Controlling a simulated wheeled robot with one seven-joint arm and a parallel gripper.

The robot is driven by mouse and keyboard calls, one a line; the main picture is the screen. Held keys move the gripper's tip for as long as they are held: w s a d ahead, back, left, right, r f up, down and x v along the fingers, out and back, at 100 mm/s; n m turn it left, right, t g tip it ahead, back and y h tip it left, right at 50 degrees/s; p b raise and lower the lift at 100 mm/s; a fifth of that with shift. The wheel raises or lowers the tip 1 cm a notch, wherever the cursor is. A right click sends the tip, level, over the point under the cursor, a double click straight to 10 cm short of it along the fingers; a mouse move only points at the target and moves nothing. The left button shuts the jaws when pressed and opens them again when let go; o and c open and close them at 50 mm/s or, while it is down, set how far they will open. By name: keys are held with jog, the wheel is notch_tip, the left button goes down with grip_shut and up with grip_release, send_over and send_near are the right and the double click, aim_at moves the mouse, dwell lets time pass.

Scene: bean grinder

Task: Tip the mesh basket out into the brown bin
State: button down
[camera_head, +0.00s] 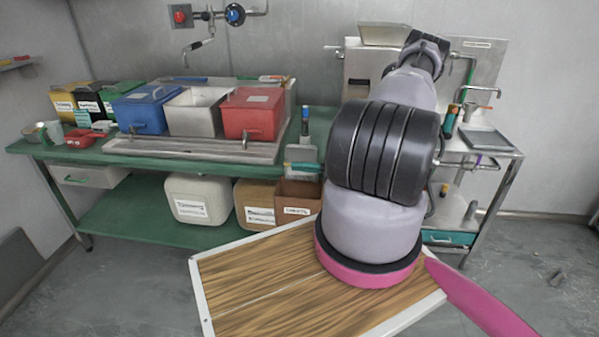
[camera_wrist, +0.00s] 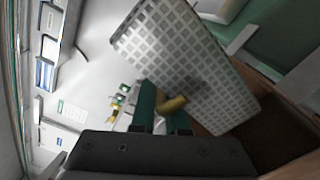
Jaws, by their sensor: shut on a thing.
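The mesh basket (camera_wrist: 185,62), a pale grey gridded box side, fills the upper middle of the wrist view and is steeply tilted. My gripper (camera_wrist: 163,112) has green fingers shut on its yellow handle (camera_wrist: 172,104). A brown surface (camera_wrist: 290,115), probably the brown bin, shows below and right of the basket, with a dark area beside it. I cannot tell whether they touch. The basket's contents are not visible.
A tan box (camera_head: 254,206) and a white canister (camera_head: 199,199) stand left of the brown bin. Blue (camera_head: 146,107), white (camera_head: 193,112) and red (camera_head: 253,113) bins stand on the bench (camera_head: 115,155) above. A steel cart (camera_head: 487,152) is at right.

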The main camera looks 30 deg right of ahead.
aim_at(303, 146)
jog(key=r+m, duration=0.1)
jog(key=w+d+r+m+p, duration=0.1)
jog(key=shift+w+d+r+m, duration=0.15)
jog(key=shift+w+d+m, duration=0.15)
jog(key=shift+m, duration=0.1)
jog(key=m, duration=0.2)
jog(key=w+f+m, duration=0.1)
jog(key=shift+d+m, duration=0.3)
jog(key=shift+m, duration=0.1)
jog(key=r+m+p, duration=0.1)
jog(key=r, duration=0.2)
jog(key=r+m, duration=0.2)
jog(key=r, duration=0.1)
jog(key=w+d+r+m+p, duration=0.1)
jog(key=r, duration=0.3)
jog(key=shift+r+g+p, duration=0.1)
jog(key=shift+g+p, duration=0.25)
jog(key=shift+g, duration=0.05)
jog(key=w+d+r+m+p, duration=0.3)
jog(key=w+d+r+m, duration=0.3)
jog(key=w+r+m, duration=0.3)
jog(key=shift+w+r+m+t, duration=0.35)
jog(key=shift+w+m, duration=0.35)
jog(key=shift+m, duration=1.2)
jog(key=shift+f+p, duration=0.1)
jog(key=shift+p, duration=0.2)
